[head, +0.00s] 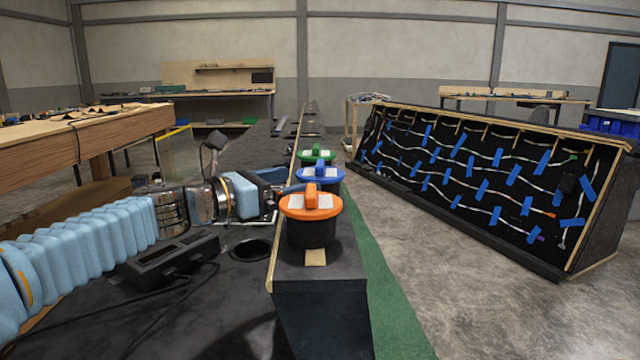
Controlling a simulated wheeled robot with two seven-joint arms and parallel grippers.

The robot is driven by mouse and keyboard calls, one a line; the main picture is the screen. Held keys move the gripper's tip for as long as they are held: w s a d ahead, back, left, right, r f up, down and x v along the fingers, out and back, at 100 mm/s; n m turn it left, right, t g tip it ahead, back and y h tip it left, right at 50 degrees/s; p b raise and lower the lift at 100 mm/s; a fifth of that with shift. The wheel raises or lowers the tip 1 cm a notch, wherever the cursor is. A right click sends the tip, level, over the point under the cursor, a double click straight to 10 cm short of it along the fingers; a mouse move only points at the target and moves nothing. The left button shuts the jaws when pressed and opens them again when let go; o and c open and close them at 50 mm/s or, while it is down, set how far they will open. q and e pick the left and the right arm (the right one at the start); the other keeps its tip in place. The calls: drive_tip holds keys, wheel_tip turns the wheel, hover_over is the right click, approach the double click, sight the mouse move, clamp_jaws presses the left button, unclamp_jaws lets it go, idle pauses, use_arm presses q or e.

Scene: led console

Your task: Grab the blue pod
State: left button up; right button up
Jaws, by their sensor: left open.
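The blue pod (329,173) stands in a row on a narrow dark ledge, between the green pod (316,154) behind it and the orange pod (323,203) in front. Its lower body is mostly hidden by the orange pod. My left gripper (296,189) comes in from the left, level with the pods, and is open. Its fingertips are just left of the blue pod, beside the orange pod's top. Whether they touch the blue pod is unclear. My right gripper does not show.
A dark box with cables (168,257) lies on the black worktop below my left arm. A black slanted panel (480,175) with wires and blue tape stands to the right. A wooden bench (85,140) is at the left. The floor between ledge and panel is clear.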

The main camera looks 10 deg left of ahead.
sight(313, 174)
use_arm(q)
drive_tip(key=x, duration=0.5)
drive_tip(key=shift+c, duration=0.2)
drive_tip(key=c, duration=0.7)
drive_tip(key=shift+c, duration=0.2)
